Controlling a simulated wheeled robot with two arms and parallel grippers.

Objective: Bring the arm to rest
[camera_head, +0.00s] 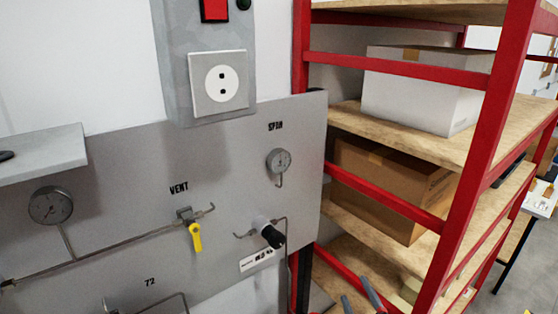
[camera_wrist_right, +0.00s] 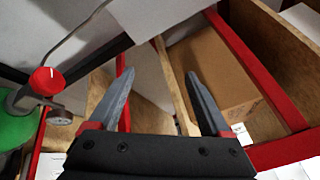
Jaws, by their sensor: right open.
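My right gripper (camera_head: 359,293) shows only by its fingertips at the bottom edge of the head view, in front of the lower shelves. In the right wrist view the right gripper (camera_wrist_right: 158,100) is open, its two grey fingers apart with nothing between them. A cardboard box (camera_wrist_right: 215,65) on the shelf lies beyond the fingers. The rest of the right arm is hidden below the head view. My left gripper is in neither view.
A grey panel (camera_head: 130,210) carries gauges, a yellow VENT handle (camera_head: 195,236) and a black knob (camera_head: 272,237). A red-framed shelf (camera_head: 480,110) holds a white box (camera_head: 420,90) and a cardboard box (camera_head: 385,185). A red knob (camera_wrist_right: 46,81) sits left of the right gripper.

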